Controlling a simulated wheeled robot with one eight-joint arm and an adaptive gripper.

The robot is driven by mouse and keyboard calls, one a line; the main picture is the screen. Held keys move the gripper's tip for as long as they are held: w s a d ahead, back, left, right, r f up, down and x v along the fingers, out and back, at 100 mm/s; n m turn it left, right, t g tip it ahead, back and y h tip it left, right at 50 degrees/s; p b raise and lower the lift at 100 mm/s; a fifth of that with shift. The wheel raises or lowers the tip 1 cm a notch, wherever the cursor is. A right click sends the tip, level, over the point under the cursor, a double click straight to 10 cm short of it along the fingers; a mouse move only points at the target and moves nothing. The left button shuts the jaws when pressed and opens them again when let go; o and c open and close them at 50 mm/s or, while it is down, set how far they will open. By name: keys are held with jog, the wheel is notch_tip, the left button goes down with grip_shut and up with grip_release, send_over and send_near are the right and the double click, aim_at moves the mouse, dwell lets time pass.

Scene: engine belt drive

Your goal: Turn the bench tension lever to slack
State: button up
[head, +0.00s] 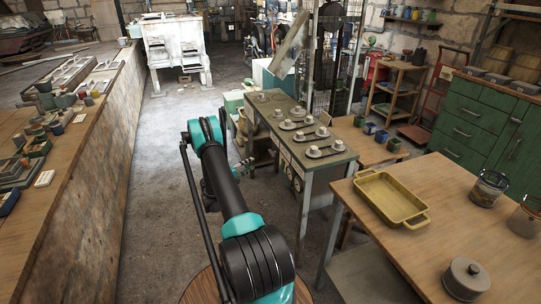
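I cannot make out the bench tension lever for certain in the head view. A grey-topped bench (283,138) stands right of my arm. Several small round pale pieces on flat discs (313,151) sit on its top, with dark round dials on its front side. A tilted flat panel (291,44) rises behind its far end. My teal and black arm reaches forward, left of this bench. What looks like my gripper (244,166) shows small beside the arm, low by the bench's left side. Its fingers are too small and partly hidden to read.
A wooden table (440,249) at the right front holds a yellow tray (391,198), a lidded grey pot (466,278) and glass jars (488,188). A long workbench (90,135) with small parts lines the left. Green drawers (474,130) stand at right. Floor between left workbench and arm is clear.

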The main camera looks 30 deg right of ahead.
aim_at(270, 152)
jog(key=d, duration=0.5)
jog(key=w+d, duration=0.1)
jog(key=d, duration=0.4)
jog(key=w+d, duration=0.1)
jog(key=d, duration=0.4)
jog(key=shift+w+d, duration=0.2)
grip_shut()
